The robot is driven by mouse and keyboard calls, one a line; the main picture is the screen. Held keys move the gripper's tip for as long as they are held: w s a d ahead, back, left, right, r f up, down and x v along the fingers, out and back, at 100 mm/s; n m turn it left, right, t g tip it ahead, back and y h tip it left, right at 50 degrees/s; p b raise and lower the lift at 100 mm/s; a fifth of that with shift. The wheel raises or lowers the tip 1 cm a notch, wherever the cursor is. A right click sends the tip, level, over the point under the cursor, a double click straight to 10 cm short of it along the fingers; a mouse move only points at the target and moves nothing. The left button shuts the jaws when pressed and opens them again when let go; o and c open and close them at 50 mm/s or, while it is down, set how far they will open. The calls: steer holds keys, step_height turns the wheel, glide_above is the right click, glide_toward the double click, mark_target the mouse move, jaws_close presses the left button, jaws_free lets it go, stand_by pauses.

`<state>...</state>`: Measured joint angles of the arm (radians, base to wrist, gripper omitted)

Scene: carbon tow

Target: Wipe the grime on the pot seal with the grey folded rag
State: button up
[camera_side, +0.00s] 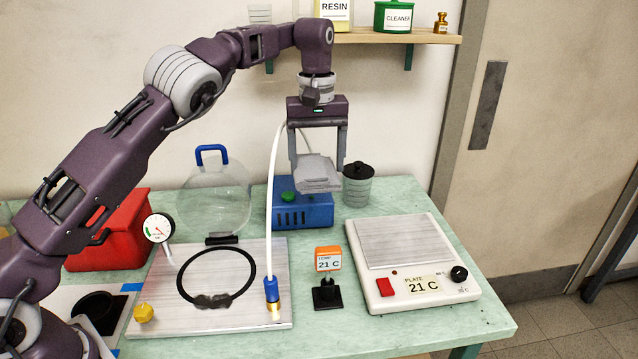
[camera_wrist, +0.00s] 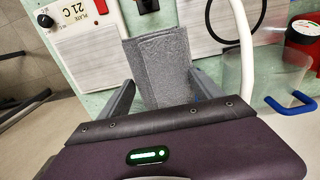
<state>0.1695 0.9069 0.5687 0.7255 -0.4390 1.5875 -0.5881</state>
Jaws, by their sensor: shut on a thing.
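My gripper (camera_side: 318,168) is shut on the grey folded rag (camera_side: 317,176) and holds it in the air above the back of the table, in front of the blue box. In the wrist view the rag (camera_wrist: 160,62) spans between the two fingers. The pot seal (camera_side: 250,270) is a black ring lying on a metal plate (camera_side: 185,312) at the left. Dark grime (camera_side: 212,301) covers the front part of the ring. The rag is apart from the seal, higher and to the right. In the wrist view part of the ring (camera_wrist: 210,22) shows beside the rag; the grime is hidden there.
A white hose runs up from the blue fitting (camera_side: 271,290) between seal and rag. A gauge (camera_side: 159,228) stands at the plate's back left. A clear lid (camera_side: 215,200) leans behind.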

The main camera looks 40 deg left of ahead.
steer(key=s+a, duration=0.3)
steer(key=a, duration=0.3)
steer(key=m, duration=0.9)
glide_above(203, 301)
step_height(203, 301, down, 14)
steer(key=r, duration=0.1)
steer(key=shift+f, duration=0.35)
steer(key=shift+f, duration=2.4)
steer(key=shift+f, duration=0.65)
